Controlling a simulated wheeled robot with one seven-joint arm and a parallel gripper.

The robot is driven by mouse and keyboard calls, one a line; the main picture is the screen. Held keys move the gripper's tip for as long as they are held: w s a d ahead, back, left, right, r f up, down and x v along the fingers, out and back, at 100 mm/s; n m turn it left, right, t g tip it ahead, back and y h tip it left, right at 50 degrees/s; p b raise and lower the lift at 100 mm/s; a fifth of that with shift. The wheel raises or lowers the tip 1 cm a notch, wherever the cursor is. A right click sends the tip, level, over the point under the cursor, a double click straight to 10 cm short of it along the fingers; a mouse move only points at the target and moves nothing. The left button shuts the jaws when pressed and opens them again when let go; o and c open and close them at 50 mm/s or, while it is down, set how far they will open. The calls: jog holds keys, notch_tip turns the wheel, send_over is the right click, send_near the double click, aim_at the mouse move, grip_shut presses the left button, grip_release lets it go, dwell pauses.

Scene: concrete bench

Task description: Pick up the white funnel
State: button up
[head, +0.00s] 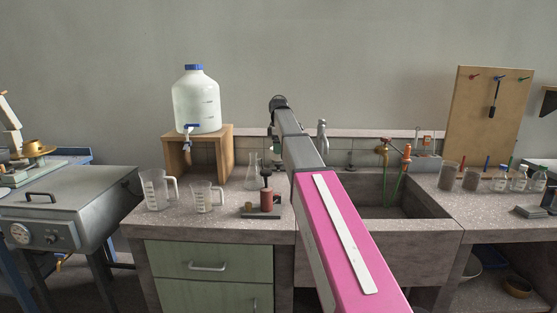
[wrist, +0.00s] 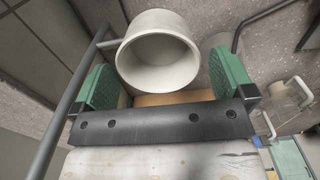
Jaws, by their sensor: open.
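A white, round, hollow vessel, which looks like the white funnel (wrist: 158,50), shows in the wrist view with its wide mouth facing the camera. My gripper (wrist: 161,66) is open, with one green-padded finger to the left of the funnel and the other to the right. The funnel lies between and slightly beyond the fingers, and I see no clear grip on it. Its lower part is hidden. In the head view my pink and grey arm reaches over the bench, and I cannot make out the funnel there.
Grey rods (wrist: 70,100) run close by the left finger. Clear jugs (head: 157,189) stand at the bench's left, near a red-brown device (head: 267,199) and a conical flask (head: 252,172). A carboy (head: 195,100) sits on a wooden stand (head: 227,155). A sink (head: 425,238) lies right of my arm.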

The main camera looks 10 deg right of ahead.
notch_tip(320, 180, down, 4)
jog(key=shift+d+r, duration=0.1)
jog(key=shift+r, duration=0.15)
jog(key=shift+w, duration=0.1)
jog(key=c, duration=0.9)
jog(key=shift+o, duration=0.2)
jog(key=shift+r, duration=0.15)
jog(key=shift+r, duration=0.6)
notch_tip(320, 180, up, 6)
jog(key=shift+f, duration=0.15)
jog(key=s+a, duration=0.3)
jog(key=s, duration=0.5)
jog(key=s+a, duration=0.2)
jog(key=s, duration=0.7)
jog(key=w+a+r, duration=0.7)
jog(key=w+r, duration=0.1)
jog(key=r, duration=0.4)
notch_tip(320, 180, down, 8)
jog(key=shift+f, duration=0.15)
